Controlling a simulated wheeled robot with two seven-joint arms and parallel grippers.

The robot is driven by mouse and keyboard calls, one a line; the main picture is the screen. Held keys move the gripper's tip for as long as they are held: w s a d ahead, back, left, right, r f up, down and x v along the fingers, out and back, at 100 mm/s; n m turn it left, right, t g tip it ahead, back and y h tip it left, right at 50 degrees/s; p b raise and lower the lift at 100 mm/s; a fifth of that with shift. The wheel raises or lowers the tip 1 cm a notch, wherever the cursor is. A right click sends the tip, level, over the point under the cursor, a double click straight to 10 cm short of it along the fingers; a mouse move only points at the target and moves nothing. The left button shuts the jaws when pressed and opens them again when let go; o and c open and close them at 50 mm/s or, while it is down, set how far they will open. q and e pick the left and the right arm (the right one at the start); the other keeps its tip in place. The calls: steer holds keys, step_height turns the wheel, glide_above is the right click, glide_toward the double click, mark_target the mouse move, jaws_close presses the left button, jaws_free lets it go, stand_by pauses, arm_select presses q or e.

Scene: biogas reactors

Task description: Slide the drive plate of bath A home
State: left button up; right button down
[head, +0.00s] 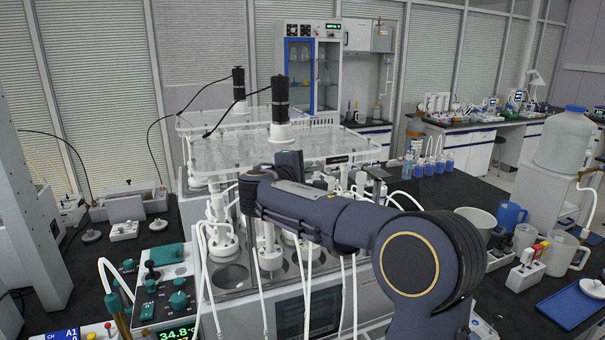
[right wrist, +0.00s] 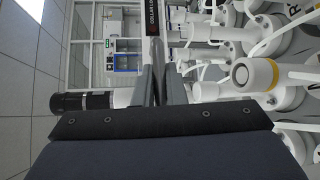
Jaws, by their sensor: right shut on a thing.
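A clear drive plate (head: 330,147) lies level over the white reactor bath (head: 230,306) nearest me. It carries a black motor (head: 280,98) on a white base. A second clear plate (head: 200,118) with its own motor (head: 238,82) is behind it. I cannot read which is bath A. My right arm reaches in from the lower right to the near plate's front edge; its fingers are hidden in the head view. In the right wrist view my right gripper (right wrist: 160,80) is shut on the plate's edge, beside a dark label (right wrist: 153,24). My left gripper is not in view.
White vessels and hanging tubes (head: 262,240) crowd the space under the near plate. A teal-knobbed control box (head: 165,300) stands at left. Beakers (head: 477,222) and a blue tray (head: 570,306) occupy the right bench. Black cables run to the motors.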

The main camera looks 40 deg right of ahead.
steer(key=s+a+b, duration=0.3)
steer(key=s+b, duration=0.2)
steer(key=s, duration=0.6)
steer(key=shift+s+a+f, duration=0.15)
steer(key=shift+a+f, duration=0.05)
steer(key=shift+a, duration=0.1)
steer(key=c, duration=1.9)
jaws_free()
steer(key=shift+c, duration=0.2)
steer(key=o, duration=0.5)
steer(key=shift+s+a+r, duration=0.1)
steer(key=shift+s+r, duration=0.05)
steer(key=shift+s, duration=0.1)
steer(key=shift+c, duration=0.2)
steer(key=shift+w, duration=0.1)
steer(key=b+v, duration=0.1)
steer(key=v, duration=0.6)
steer(key=shift+a+b, duration=0.3)
steer(key=shift+b, duration=0.1)
